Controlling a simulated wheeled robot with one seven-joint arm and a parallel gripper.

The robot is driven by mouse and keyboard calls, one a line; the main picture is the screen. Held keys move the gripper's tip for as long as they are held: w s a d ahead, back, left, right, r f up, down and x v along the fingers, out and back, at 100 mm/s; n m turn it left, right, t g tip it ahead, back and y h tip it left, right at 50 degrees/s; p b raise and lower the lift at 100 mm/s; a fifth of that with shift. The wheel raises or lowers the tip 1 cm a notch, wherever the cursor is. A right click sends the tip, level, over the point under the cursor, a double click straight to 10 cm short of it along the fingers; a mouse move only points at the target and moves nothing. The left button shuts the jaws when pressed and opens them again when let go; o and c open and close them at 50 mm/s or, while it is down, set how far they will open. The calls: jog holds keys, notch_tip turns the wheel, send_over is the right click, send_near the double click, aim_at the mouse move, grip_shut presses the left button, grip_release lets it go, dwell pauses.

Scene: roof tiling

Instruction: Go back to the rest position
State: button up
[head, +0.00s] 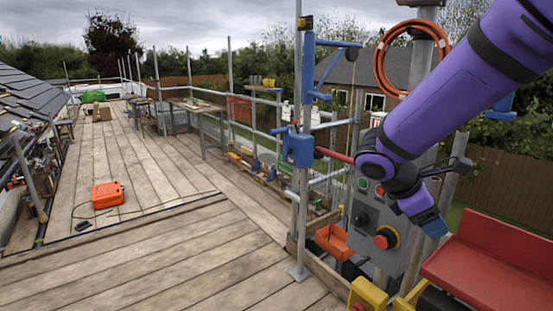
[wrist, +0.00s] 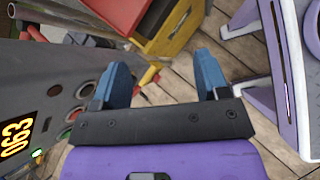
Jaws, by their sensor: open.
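My gripper (head: 432,224) hangs at the end of my purple arm on the right of the head view, in front of a grey control panel (head: 371,214). In the wrist view my gripper (wrist: 164,82) shows two blue fingers set wide apart. Nothing is between them; plank floor shows behind. The grey panel (wrist: 38,92) is left of the fingers in the wrist view, with round buttons and a lit yellow number display. In the head view the panel has green and red buttons and a red knob (head: 385,238) near my gripper. I cannot tell whether they touch.
A red seat-like surface (head: 490,265) and yellow parts (head: 368,294) stand below my gripper. A scaffold post (head: 300,150) with a blue bracket stands left of the panel. An orange case (head: 108,195) lies on the plank deck (head: 150,240), which is largely clear.

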jog(key=s+r+m+t+y, duration=0.2)
jog(key=s+r+m+y, duration=0.2)
jog(key=s+m, duration=0.3)
jog(key=s+r+m+t+y, duration=0.3)
jog(key=s+r+m, duration=0.3)
jog(key=s+m, duration=0.2)
jog(key=s+y, duration=0.1)
jog(key=s, duration=0.1)
jog(key=shift+s+m+y, duration=0.3)
jog(key=shift+y, duration=0.1)
